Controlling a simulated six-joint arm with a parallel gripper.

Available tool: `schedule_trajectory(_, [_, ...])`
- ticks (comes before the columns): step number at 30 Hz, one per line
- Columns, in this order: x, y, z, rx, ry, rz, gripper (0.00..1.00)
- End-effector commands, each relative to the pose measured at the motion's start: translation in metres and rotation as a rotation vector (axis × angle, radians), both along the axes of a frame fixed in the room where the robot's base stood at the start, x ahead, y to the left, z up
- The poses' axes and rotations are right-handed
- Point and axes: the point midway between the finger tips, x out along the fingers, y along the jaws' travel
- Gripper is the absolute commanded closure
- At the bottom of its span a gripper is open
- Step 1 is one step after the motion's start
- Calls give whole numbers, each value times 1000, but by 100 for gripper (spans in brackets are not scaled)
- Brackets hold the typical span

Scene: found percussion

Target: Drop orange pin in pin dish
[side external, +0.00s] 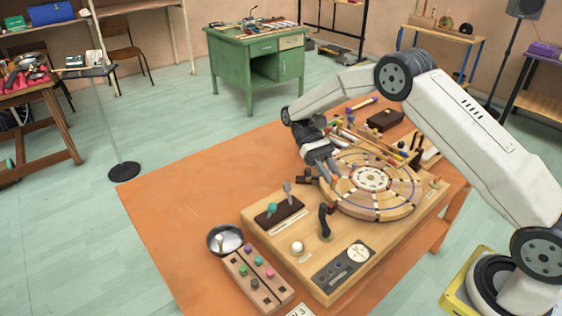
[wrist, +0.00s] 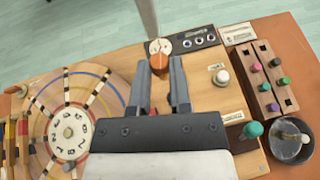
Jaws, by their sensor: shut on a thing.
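An orange pin (wrist: 159,66) shows between the fingertips of my gripper (wrist: 159,72) in the wrist view. The jaws are shut on it. In the side view my gripper (side external: 331,174) is over the left edge of the round segmented wheel, and the pin cannot be made out clearly there. The pin dish (side external: 211,245) is a small dark round bowl on the orange table at the front left. A pale object lies in it. The dish also shows at the lower right of the wrist view (wrist: 279,151), well apart from my gripper.
A wooden pin block (side external: 235,270) with several coloured pins stands beside the dish. The wooden board (side external: 305,262) carries a black lever (side external: 324,218), a white knob (side external: 297,248), a teal-topped lever (side external: 272,209) and the wheel (side external: 405,190). The table (side external: 190,200) left of the board is clear.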

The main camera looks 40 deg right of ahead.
Motion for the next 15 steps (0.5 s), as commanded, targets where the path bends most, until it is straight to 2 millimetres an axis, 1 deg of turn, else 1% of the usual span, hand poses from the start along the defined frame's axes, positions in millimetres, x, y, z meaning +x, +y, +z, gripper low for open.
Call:
schedule_trajectory(5, [12, 23, -1, 5, 12, -173, 100])
schedule_trajectory(11, [29, 51, 4, 11, 32, -363, 100])
schedule_trajectory(15, [41, 74, 7, 12, 30, -507, 100])
